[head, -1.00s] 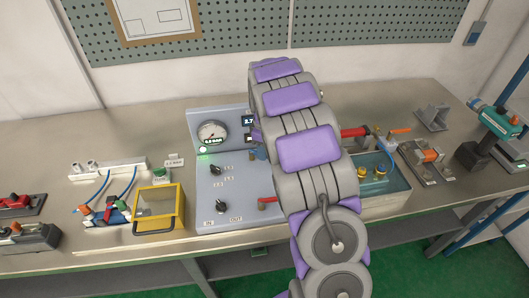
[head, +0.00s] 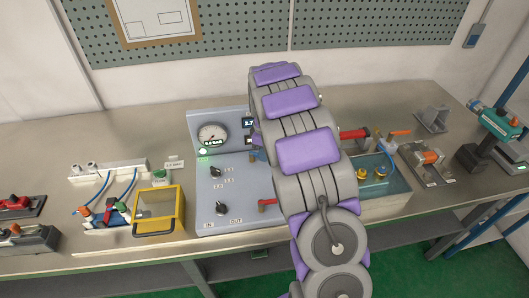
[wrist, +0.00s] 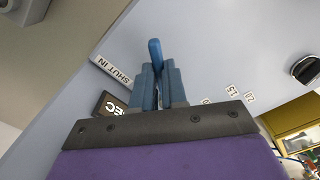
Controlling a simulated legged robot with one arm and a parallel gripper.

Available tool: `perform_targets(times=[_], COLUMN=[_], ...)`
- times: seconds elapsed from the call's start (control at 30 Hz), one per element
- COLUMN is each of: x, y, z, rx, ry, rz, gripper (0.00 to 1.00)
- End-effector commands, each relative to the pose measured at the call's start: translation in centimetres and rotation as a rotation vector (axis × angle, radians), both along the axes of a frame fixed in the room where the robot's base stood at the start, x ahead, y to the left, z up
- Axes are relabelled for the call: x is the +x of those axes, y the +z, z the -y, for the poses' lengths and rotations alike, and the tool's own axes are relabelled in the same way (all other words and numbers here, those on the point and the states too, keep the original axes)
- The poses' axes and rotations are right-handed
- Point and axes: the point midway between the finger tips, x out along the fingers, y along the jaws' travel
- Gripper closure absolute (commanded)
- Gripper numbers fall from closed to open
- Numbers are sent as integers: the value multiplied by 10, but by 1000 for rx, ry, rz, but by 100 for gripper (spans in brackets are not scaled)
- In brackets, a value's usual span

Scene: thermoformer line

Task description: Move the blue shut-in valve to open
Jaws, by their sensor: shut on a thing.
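The blue shut-in valve's handle (wrist: 155,52) shows in the wrist view, standing up between the fingers of my gripper (wrist: 160,82). The gripper is shut on it. A "SHUT IN" label (wrist: 113,71) lies on the pale panel just left of the fingers. In the head view, a small blue part (head: 253,156) shows on the panel at the left edge of my arm. My arm hides my gripper and most of that area there. The valve's body is hidden, and I cannot tell how far the handle is turned.
The grey-blue panel (head: 255,183) carries a round gauge (head: 212,134), black knobs and a red lever (head: 268,202). A yellow-framed box (head: 157,212) stands to its left. A water tray (head: 385,202) with brass fittings stands right of my arm. Bare bench lies behind the panel.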

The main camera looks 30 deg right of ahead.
Motion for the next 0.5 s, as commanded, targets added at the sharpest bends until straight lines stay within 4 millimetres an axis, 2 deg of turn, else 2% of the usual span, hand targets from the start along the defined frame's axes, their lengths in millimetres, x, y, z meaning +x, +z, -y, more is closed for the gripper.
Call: perform_targets(times=[0.5], x=[2], y=[1], z=[1], rx=[-1], ry=[29], rz=[1], gripper=[100])
